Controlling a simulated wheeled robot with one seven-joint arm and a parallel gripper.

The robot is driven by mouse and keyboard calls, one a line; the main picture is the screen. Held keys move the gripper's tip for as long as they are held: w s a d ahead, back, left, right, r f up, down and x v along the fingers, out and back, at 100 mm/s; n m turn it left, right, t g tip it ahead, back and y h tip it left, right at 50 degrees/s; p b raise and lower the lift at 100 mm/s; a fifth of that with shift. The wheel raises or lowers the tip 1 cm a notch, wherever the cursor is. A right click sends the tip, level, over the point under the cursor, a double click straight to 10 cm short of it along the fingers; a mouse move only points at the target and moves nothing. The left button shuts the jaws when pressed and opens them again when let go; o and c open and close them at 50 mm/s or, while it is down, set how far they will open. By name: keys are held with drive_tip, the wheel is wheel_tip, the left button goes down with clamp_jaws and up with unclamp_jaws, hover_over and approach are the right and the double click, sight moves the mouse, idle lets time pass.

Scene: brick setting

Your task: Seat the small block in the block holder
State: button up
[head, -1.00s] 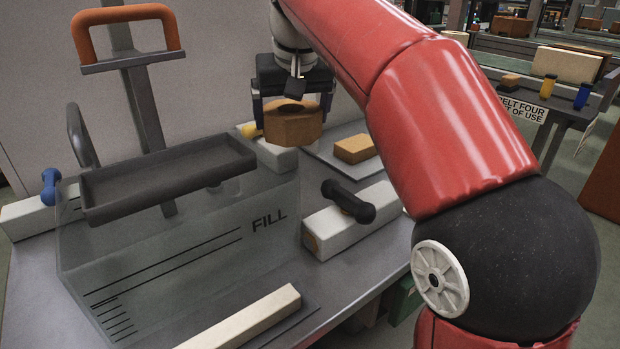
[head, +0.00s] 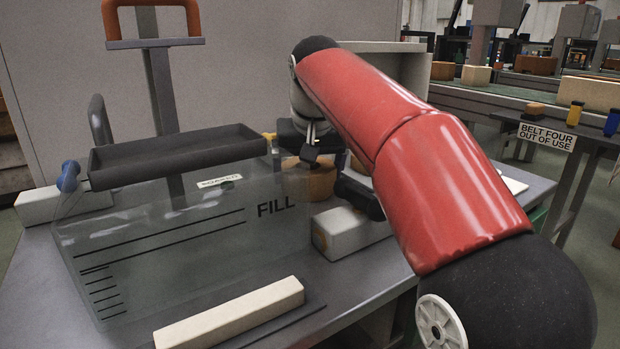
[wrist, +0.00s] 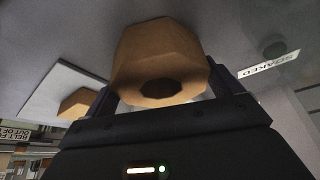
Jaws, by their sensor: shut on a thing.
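My gripper (head: 308,158) is shut on a brown faceted block (head: 311,182). In the head view they are just behind the right end of the clear bin, partly hidden by my arm and by a black handle. In the wrist view the block (wrist: 160,62) sits between the two fingers, with a dark round hollow facing the camera. I cannot tell which thing is the block holder.
The clear bin marked FILL (head: 180,240) stands at left, with a dark tray (head: 180,155) over it. A white block (head: 345,235) with a black handle (head: 360,197) is beside it. A long cream bar (head: 230,312) lies in front. Grey table shows between them.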

drive_tip(key=shift+f, duration=0.1)
drive_tip(key=o, duration=0.9)
drive_tip(key=shift+o, duration=0.2)
drive_tip(key=p+v, duration=0.2)
drive_tip(key=v, duration=0.9)
drive_tip(key=shift+s+r+p, duration=0.1)
drive_tip(key=shift+r+p, duration=0.1)
drive_tip(key=shift+p, duration=0.2)
drive_tip(key=b+x, duration=0.4)
drive_tip(key=x, duration=0.1)
drive_tip(key=shift+a+f, duration=0.15)
drive_tip(key=shift+a, duration=0.05)
drive_tip(key=shift+w+b+x, duration=0.1)
drive_tip(key=shift+b+x, duration=0.6)
drive_tip(key=shift+x, duration=0.85)
drive_tip(key=shift+w+b+x, duration=0.15)
drive_tip(key=shift+b+x, duration=0.5)
drive_tip(key=shift+x, duration=0.95)
